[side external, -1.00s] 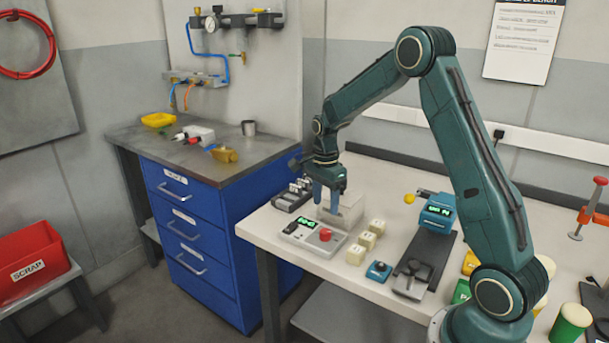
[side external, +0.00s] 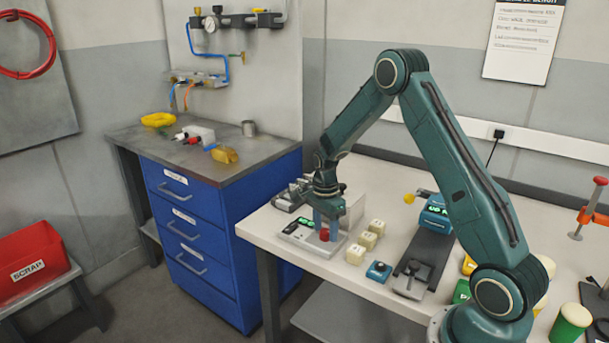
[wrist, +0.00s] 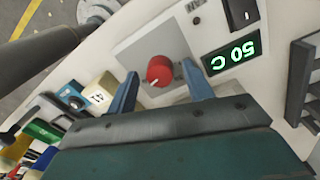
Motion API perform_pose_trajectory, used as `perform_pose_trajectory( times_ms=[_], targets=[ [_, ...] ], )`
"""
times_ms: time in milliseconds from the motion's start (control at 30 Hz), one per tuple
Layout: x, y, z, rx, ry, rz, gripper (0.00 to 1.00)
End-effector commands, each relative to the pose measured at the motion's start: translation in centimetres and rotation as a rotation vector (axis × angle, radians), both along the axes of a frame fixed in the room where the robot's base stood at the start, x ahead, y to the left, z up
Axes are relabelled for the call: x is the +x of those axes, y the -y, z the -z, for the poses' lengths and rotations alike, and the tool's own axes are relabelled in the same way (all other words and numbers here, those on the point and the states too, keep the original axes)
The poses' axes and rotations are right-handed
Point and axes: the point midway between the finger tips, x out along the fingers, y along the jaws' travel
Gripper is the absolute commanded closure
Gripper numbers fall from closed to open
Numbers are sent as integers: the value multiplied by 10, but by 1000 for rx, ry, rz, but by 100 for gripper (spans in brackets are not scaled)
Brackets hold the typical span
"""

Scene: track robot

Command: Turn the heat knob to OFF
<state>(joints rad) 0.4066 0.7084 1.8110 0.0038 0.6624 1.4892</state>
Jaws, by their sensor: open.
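The heat knob is a round red knob (wrist: 160,71) with a white pointer mark, on a light grey control panel (wrist: 150,42). In the wrist view it sits between the tips of my open gripper (wrist: 163,88), with a gap on both sides. In the side view my gripper (side external: 327,228) points down over the panel, and the red knob (side external: 325,235) shows by its fingertips. Beside the knob, a green-lit display (wrist: 231,53) reads 50 C. The lettering around the knob is too small or covered to read.
A clear upright shield (side external: 356,212) stands just behind my gripper. Several cream blocks (side external: 366,240) and a blue-based button box (side external: 378,271) stand right of the panel. A black rocker switch (wrist: 241,12) is by the display. The table's front edge is close to the panel.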

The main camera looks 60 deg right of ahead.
Motion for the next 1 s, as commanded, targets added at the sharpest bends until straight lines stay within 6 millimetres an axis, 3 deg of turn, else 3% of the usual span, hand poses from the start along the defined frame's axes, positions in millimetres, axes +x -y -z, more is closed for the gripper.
perform_pose_trajectory(
  times_ms=[33, 267, 667, 1000],
  targets=[
    [0, 0, 0, 0, 0, 0, 51],
    [0, 0, 0, 0, 0, 0, 93],
    [0, 0, 0, 0, -1, -46, 93],
    [0, 0, -1, -1, 0, -243, 93]
  ],
)
